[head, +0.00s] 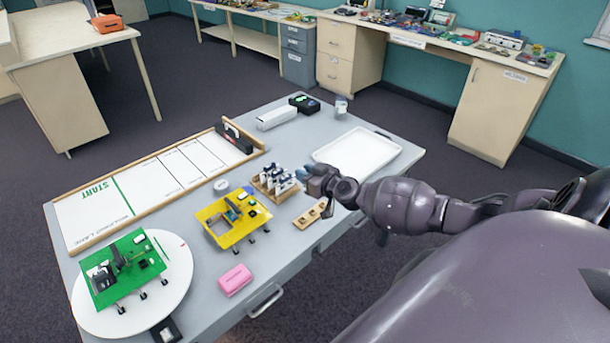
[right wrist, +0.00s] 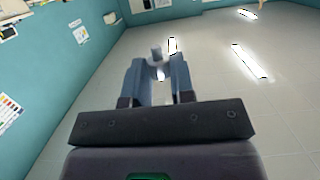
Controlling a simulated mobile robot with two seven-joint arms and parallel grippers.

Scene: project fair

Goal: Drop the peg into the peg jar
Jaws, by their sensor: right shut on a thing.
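My right gripper (head: 304,173) is over the table's right side, just right of a small wooden rack. In the right wrist view, its fingers (right wrist: 157,70) are shut on a small pale grey thing (right wrist: 157,53), likely the peg, at the fingertips. In the head view I cannot make the peg out clearly. A small clear jar (head: 341,107), likely the peg jar, stands at the table's far right corner, apart from the gripper. Its label is too small to read. My left gripper is in neither view.
The wooden rack (head: 262,188) holds several blue-and-white items. A wooden block (head: 310,213) lies in front. A white tray (head: 357,150) is right of the gripper. A yellow board (head: 222,233), green board (head: 107,283), pink block (head: 235,280) and black box (head: 304,103) also occupy the table.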

